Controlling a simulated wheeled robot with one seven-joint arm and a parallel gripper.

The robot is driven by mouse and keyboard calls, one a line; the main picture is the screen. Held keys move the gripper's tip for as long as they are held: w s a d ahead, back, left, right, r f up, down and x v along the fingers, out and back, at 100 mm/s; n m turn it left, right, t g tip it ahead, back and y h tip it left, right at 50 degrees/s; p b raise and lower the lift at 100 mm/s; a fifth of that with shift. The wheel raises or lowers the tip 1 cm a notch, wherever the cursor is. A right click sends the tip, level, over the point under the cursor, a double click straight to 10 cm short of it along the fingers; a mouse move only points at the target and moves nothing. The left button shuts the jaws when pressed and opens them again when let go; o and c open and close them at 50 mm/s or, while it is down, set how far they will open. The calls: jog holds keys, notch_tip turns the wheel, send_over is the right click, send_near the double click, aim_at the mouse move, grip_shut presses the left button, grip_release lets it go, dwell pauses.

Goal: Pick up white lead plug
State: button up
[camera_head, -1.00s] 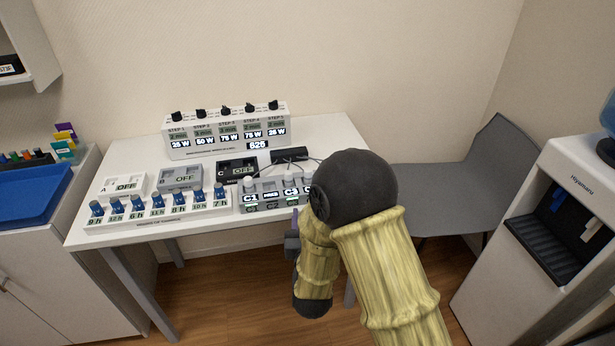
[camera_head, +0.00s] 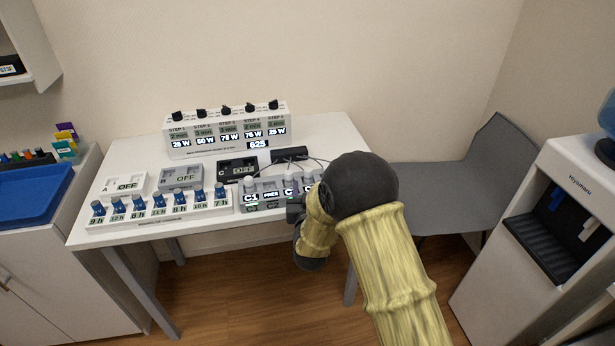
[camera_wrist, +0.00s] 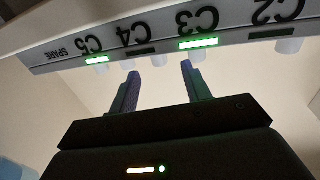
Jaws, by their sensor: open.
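A grey box with sockets labelled C1, C3 and others (camera_head: 262,205) stands at the table's front right. Pale plugs sit along its top, one above C1 (camera_head: 248,183); I cannot tell for sure which is the white lead plug. In the wrist view the box (camera_wrist: 150,40) appears upside down, with pale plug ends (camera_wrist: 289,45) along its lower edge. My gripper (camera_wrist: 159,85) is open and empty, its two fingers apart near the C4 and C3 labels. In the head view my gripper (camera_head: 294,212) is at the box's front, and my arm hides the box's right part.
A black block (camera_head: 289,154) with thin cables lies behind the box. A row of blue-knobbed timers (camera_head: 160,222) is to the left. A panel of step dials (camera_head: 228,133) stands at the back. A grey chair (camera_head: 465,190) and a water dispenser (camera_head: 545,235) are right.

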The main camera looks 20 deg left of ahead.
aim_at(308, 174)
jog(key=shift+x, duration=2.6)
jog(key=shift+d+r, duration=0.1)
grip_shut()
jog(key=shift+r+p, duration=0.15)
jog(key=shift+p, duration=0.15)
notch_tip(308, 174, up, 10)
